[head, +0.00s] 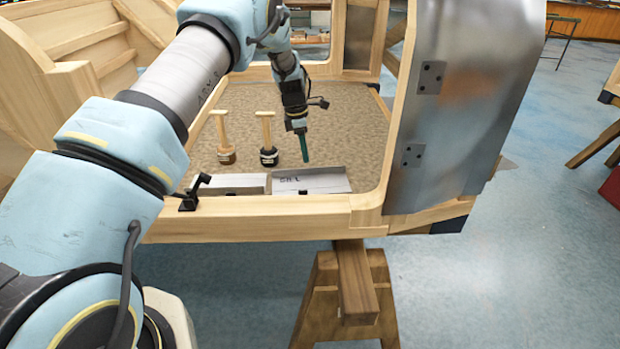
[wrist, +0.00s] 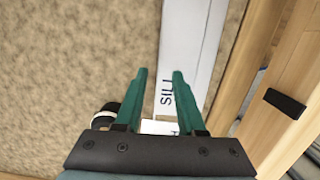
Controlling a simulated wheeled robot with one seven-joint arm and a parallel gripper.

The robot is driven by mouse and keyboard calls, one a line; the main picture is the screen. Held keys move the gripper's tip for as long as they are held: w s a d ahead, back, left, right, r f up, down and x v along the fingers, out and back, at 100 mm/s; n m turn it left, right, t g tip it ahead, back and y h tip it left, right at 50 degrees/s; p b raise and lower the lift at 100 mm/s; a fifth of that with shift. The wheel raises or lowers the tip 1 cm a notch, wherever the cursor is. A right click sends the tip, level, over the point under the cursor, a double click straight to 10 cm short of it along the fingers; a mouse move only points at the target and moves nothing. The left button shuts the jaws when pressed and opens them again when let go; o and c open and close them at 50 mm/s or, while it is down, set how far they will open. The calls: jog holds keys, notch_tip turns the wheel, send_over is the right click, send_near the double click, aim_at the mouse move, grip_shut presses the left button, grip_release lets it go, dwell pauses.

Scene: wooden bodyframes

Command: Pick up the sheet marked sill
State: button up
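The sheet marked SILL (head: 318,184) is a pale grey folded piece lying on the speckled floor inside the wooden frame, by its near rail. In the wrist view the sheet (wrist: 196,45) runs away from me, its lettering between my fingers. My gripper (head: 305,148) points down just behind the sheet's far edge in the head view. In the wrist view my gripper (wrist: 160,72) has its teal fingers apart with nothing held. The left finger is over bare floor and the right finger overlaps the sheet. I cannot tell the exact height above it.
A second pale sheet (head: 235,184) lies to the left, with a black clamp (head: 194,192) at its left end. The near wooden rail (head: 270,206) and metal-clad post (head: 432,120) bound the space.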

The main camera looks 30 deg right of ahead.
aim_at(310, 178)
jog(key=shift+s+d+f+p, duration=0.1)
jog(key=shift+d+f+p, duration=0.15)
jog(key=shift+f, duration=0.75)
jog(key=shift+d+f+p, duration=0.15)
jog(key=shift+f+p, duration=0.25)
jog(key=shift+f, duration=0.6)
jog(key=shift+s+d+f+p, duration=0.1)
jog(key=shift+d+f+p, duration=0.15)
jog(key=shift+f, duration=0.75)
jog(key=shift+a, duration=0.1)
grip_shut()
